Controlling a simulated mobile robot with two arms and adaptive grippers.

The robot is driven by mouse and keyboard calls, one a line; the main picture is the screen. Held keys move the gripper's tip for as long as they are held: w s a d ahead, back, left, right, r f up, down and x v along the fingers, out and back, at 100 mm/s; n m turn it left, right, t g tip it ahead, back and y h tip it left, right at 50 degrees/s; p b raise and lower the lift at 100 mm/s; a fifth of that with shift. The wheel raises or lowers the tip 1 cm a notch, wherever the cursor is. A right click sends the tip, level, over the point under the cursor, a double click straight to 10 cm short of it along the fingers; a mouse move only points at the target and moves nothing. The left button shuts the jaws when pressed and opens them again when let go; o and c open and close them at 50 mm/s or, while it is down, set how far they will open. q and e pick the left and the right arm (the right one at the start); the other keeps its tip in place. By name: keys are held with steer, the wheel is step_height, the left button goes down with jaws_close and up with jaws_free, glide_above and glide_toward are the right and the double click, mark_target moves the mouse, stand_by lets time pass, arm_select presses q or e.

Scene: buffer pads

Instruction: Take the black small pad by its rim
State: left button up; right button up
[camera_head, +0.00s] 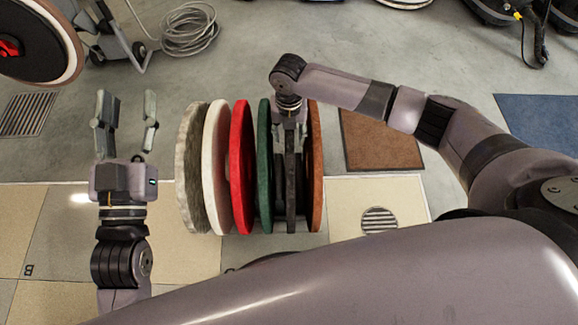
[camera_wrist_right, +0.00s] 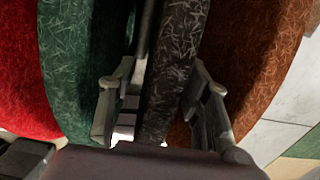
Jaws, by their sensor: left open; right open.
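The black pad (camera_head: 291,200) stands upright on edge in a row of pads, between the green pad (camera_head: 265,190) and the orange-brown pad (camera_head: 315,175). My right gripper (camera_head: 290,138) is over the black pad's upper part. In the right wrist view, the open fingers of the right gripper (camera_wrist_right: 163,85) straddle the black pad (camera_wrist_right: 180,50), one on each side. Gaps show beside the pad, so it is not gripped. The pad's far end is out of that view. My left gripper (camera_head: 127,108) is open and empty, left of the row.
The red pad (camera_head: 241,165), white pad (camera_head: 215,165) and grey-cream pad (camera_head: 193,170) stand further left. In the wrist view, a dark bar (camera_wrist_right: 145,35) runs between green and black. A brown mat (camera_head: 380,145) lies on the right; a coiled hose (camera_head: 190,30) lies behind.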

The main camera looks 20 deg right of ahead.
arm_select(q)
steer(key=r+t, duration=0.1)
steer(key=s+r+t, duration=0.1)
steer(key=r, duration=0.1)
steer(key=s+r+h, duration=0.1)
steer(key=shift+s+r+t+b, duration=0.1)
steer(key=shift+r+t+b, duration=0.2)
steer(key=shift+t+b, duration=0.1)
arm_select(e)
step_height(320, 180, down, 2)
steer(key=shift+f, duration=0.25)
steer(key=shift+c, duration=0.5)
jaws_close()
